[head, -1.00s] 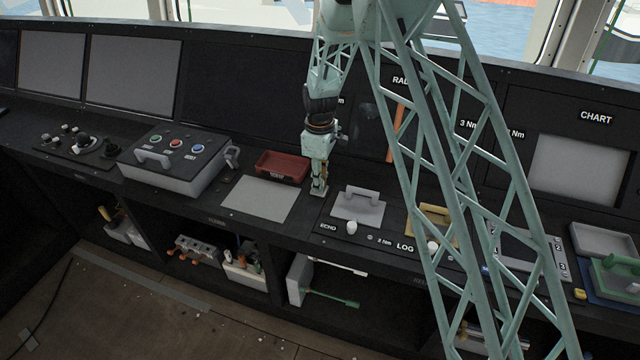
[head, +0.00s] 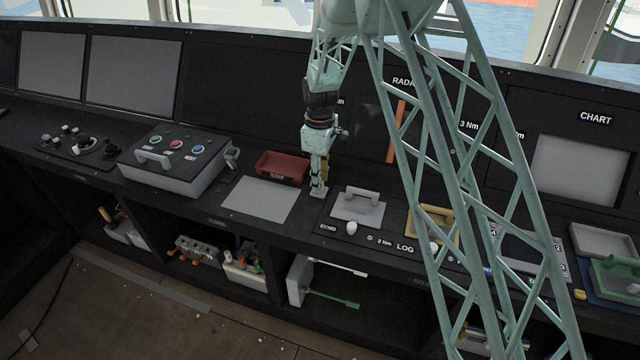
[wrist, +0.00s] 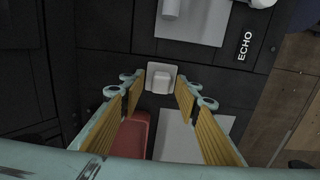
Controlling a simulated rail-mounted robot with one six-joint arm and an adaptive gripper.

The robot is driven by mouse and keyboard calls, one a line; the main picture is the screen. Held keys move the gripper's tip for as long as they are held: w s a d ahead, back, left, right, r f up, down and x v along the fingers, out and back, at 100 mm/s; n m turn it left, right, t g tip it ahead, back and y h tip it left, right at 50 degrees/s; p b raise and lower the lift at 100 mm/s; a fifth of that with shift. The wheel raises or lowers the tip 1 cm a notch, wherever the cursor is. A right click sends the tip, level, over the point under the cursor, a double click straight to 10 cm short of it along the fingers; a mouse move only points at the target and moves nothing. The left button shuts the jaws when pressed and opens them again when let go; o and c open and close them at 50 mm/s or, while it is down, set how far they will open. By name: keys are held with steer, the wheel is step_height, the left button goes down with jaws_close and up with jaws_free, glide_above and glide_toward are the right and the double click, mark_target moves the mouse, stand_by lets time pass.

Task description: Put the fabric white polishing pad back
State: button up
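A small white square pad with a raised block on top (wrist: 161,79) lies on the dark console in the wrist view. It is probably the white polishing pad; its fabric cannot be made out. My gripper (wrist: 160,88) is open, its yellow ribbed fingers apart on either side of the pad in the picture, with nothing visibly gripped. In the head view, my gripper (head: 319,183) points down over the console, and the pad (head: 318,192) shows at its tips. Contact cannot be told.
A red tray (head: 270,158) and flat grey plate (head: 258,201) are left of my gripper. A grey plate with a handle (head: 358,206) is close on the right, by the ECHO label. A yellow handled piece (head: 440,213) is farther right. A grey button box (head: 178,158) stands left.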

step_height(320, 180, up, 10)
stand_by(0.6)
stand_by(0.5)
